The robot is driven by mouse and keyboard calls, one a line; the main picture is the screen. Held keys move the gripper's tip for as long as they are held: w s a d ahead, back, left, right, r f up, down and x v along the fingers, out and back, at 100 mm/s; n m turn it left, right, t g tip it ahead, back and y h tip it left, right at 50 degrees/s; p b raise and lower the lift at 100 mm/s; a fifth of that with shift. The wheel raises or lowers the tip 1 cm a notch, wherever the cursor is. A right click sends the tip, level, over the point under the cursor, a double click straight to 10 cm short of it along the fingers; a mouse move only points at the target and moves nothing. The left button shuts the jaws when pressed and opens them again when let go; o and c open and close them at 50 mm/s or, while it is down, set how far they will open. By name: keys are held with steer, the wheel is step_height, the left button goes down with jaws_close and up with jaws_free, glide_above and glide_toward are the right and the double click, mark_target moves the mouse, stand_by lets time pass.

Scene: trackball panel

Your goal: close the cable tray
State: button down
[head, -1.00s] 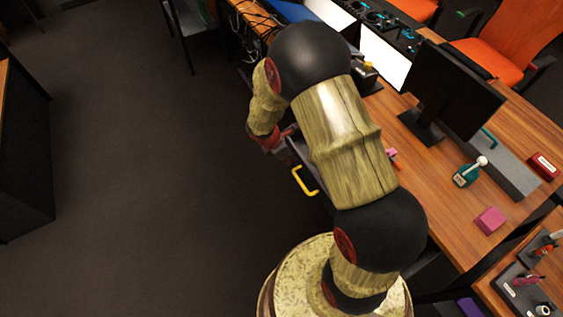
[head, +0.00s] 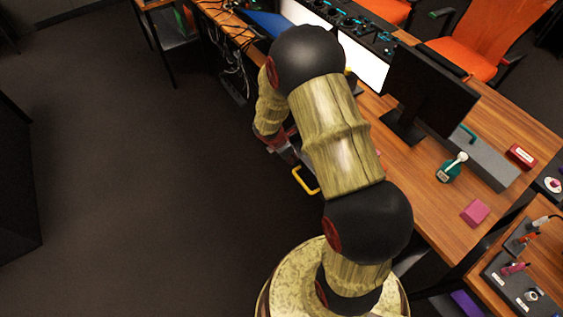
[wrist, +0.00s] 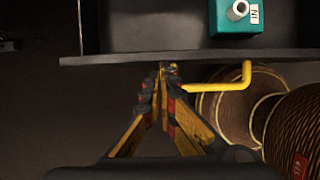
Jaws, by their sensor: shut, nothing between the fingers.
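The cable tray (wrist: 150,28) is a dark open drawer at the top of the wrist view, with its front edge running across the picture. Its yellow handle (wrist: 235,84) sticks out from that edge, and it also shows in the head view (head: 303,181). The tray is at least partly out from the desk; most of it is hidden behind my arm in the head view. My gripper (wrist: 163,78) is shut and empty, its fingertips at the front edge, just left of the handle. Contact is hard to tell. It also shows in the head view (head: 275,139).
A teal block (wrist: 237,20) with a white knob shows within the tray's outline. The wooden desk (head: 415,190) carries a monitor (head: 428,90), a teal joystick (head: 451,168) and a pink block (head: 475,212). Loose cables (head: 232,70) hang at the desk's far left. The floor (head: 140,190) left is clear.

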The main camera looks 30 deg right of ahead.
steer(key=d+p, duration=0.2)
steer(key=d, duration=0.9)
steer(key=shift+w+d+p, duration=0.2)
steer(key=shift+p, duration=0.15)
